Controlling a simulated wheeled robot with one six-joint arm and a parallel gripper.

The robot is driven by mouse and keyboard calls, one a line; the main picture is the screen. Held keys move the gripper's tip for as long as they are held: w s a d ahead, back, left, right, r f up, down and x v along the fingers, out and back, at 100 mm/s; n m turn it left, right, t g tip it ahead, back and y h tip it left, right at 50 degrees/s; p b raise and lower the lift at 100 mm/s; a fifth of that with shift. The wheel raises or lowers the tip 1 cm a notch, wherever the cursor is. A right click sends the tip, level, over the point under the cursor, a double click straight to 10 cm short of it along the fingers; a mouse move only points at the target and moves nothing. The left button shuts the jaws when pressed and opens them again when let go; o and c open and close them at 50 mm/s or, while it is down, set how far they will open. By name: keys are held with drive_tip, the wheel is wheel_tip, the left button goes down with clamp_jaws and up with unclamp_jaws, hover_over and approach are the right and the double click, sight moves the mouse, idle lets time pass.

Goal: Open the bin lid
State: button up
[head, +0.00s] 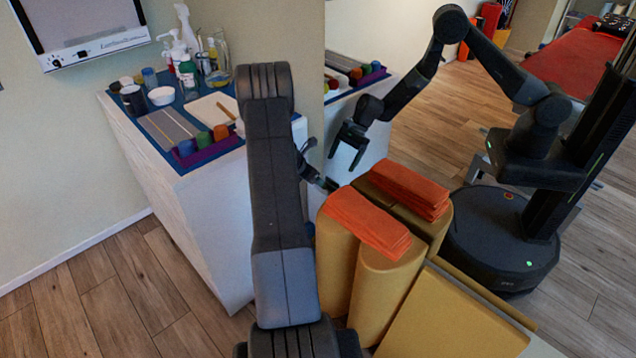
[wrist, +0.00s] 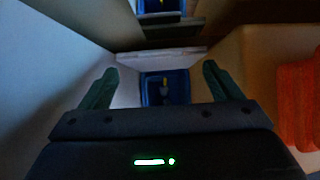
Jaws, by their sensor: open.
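My gripper (wrist: 160,73) is open and empty, with its two dark fingers spread wide in the wrist view. Between and beyond the fingers, low down, is a small blue square thing (wrist: 152,92) that looks like the bin from above. A small yellowish mark shows at its middle; I cannot tell whether its lid is up or down. The gripper appears apart from it. In the head view my gripper (head: 318,180) is partly hidden by my arm, between the white cabinet and the yellow cushions.
A white cabinet (head: 200,235) with bottles on top stands left. Yellow cushions (head: 380,290) bearing orange towels (head: 368,222) stand close on the right. A wall mirror (head: 470,120) behind reflects my body and the towels. The gap between cabinet and cushions is narrow.

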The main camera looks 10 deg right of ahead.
drive_tip(key=v, duration=0.6)
drive_tip(key=shift+r, duration=0.2)
drive_tip(key=shift+s, duration=0.1)
drive_tip(key=x, duration=1.3)
drive_tip(key=shift+f+b, duration=0.3)
drive_tip(key=shift+b, duration=0.05)
